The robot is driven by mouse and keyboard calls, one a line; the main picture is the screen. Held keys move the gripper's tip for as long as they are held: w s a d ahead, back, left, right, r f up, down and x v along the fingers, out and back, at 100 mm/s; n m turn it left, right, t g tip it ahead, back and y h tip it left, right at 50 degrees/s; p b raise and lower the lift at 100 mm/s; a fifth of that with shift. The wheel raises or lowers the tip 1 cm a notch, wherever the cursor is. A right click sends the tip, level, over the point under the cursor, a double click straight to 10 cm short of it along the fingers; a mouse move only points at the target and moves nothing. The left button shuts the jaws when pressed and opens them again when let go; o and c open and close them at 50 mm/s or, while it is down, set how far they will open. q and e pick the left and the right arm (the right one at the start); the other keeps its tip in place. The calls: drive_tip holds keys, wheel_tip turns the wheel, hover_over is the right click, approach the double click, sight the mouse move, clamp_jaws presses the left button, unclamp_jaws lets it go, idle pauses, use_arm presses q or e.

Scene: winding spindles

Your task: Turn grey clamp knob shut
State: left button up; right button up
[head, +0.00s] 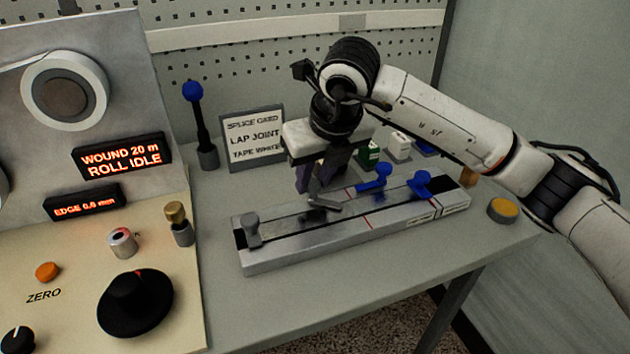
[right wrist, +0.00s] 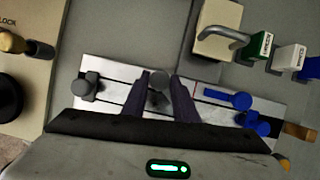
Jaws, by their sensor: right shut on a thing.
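A metal splice block (head: 350,235) lies on the bench with two grey clamp knobs and two blue ones on it. One grey clamp knob (head: 252,229) stands free at the block's left end; it also shows in the right wrist view (right wrist: 88,86). The other grey clamp knob (head: 324,206) is under my right gripper (head: 308,186), partly hidden by it. In the right wrist view this knob (right wrist: 158,82) sits between the two dark fingers of my right gripper (right wrist: 160,84), which is shut on it. My left gripper is in neither view.
The blue knobs (head: 375,179) and (head: 421,183) stand to the right on the block. A sign (head: 253,137) and a blue-topped lever (head: 196,110) stand behind. A control panel (head: 75,250) is at left. The bench front is clear.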

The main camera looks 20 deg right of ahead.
drive_tip(key=shift+a+f+m+h+b, duration=0.15)
drive_tip(key=shift+m+h+b, duration=0.3)
drive_tip(key=shift+m, duration=0.55)
drive_tip(key=shift+m+h+b, duration=0.25)
drive_tip(key=shift+m+b, duration=0.25)
drive_tip(key=shift+m, duration=0.4)
drive_tip(key=m+h+b, duration=0.1)
drive_tip(key=m, duration=0.1)
drive_tip(key=shift+a+m, duration=0.15)
drive_tip(key=shift+m, duration=0.15)
drive_tip(key=m+g+h, duration=0.1)
drive_tip(key=m, duration=0.1)
drive_tip(key=shift+w+m, duration=0.1)
drive_tip(key=shift+m, duration=0.2)
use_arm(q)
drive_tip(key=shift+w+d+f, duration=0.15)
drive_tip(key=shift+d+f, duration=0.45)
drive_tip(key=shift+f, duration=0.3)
use_arm(e)
drive_tip(key=shift+a+r+m, duration=0.1)
drive_tip(key=shift+r+m, duration=0.1)
drive_tip(key=shift+m, duration=0.3)
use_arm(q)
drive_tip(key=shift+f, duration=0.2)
use_arm(e)
drive_tip(key=o, duration=1)
